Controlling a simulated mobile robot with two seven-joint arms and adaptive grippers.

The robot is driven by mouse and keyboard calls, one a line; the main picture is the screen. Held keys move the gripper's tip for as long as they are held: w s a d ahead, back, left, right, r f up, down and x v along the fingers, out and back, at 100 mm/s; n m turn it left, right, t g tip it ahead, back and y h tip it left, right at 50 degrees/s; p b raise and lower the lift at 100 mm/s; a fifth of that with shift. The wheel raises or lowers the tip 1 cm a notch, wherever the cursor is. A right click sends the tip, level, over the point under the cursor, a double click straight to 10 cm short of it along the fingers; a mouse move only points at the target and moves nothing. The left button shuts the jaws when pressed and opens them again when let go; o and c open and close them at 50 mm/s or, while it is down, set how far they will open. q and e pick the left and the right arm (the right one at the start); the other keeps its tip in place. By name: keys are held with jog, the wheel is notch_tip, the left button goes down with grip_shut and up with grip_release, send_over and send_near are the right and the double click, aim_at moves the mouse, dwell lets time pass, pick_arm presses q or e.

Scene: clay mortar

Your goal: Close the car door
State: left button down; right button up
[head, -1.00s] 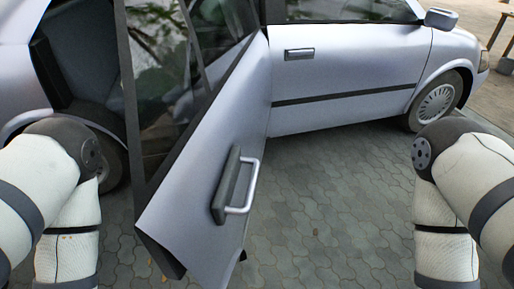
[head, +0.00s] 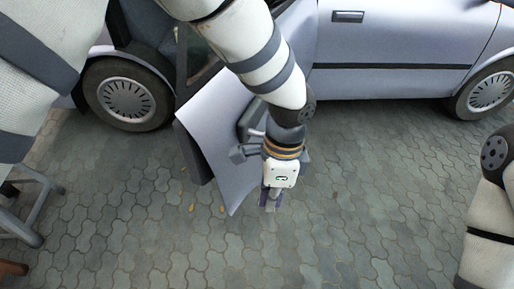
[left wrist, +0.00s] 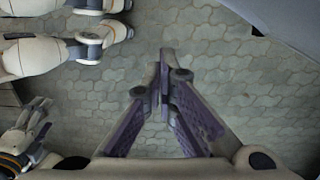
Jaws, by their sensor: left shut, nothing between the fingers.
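The silver car door (head: 212,125) stands swung open, out from the car's side, with its lower corner toward me. Its handle (head: 252,118) is mostly hidden behind my left wrist. My left arm reaches across the door from above. My left gripper (head: 270,200) is just right of the door panel, pointing down over the paving. In the left wrist view its fingers (left wrist: 163,65) meet at the tips with nothing between them. I cannot tell if the wrist touches the door. My right gripper (left wrist: 42,120) shows at the left of the left wrist view, its fingers apart and empty.
The car's closed front door (head: 390,50) and front wheel (head: 487,95) are at the right, the rear wheel (head: 127,93) at the left. Grey paving (head: 350,200) is clear below. A grey stool (head: 35,200) stands at the left edge.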

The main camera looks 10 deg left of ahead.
pick_arm(q)
jog(key=w+d+r+m+t+y, duration=0.1)
jog(key=w+r+m+y, duration=0.15)
jog(key=r, duration=0.65)
jog(key=w+d+r+m+t+y, duration=0.15)
jog(key=w+r, duration=0.25)
jog(key=r, duration=0.4)
jog(key=w+a+f, duration=0.1)
jog(key=a+f, duration=0.7)
jog(key=f, duration=0.1)
jog(key=shift+a, duration=0.25)
jog(key=shift+a+f, duration=0.1)
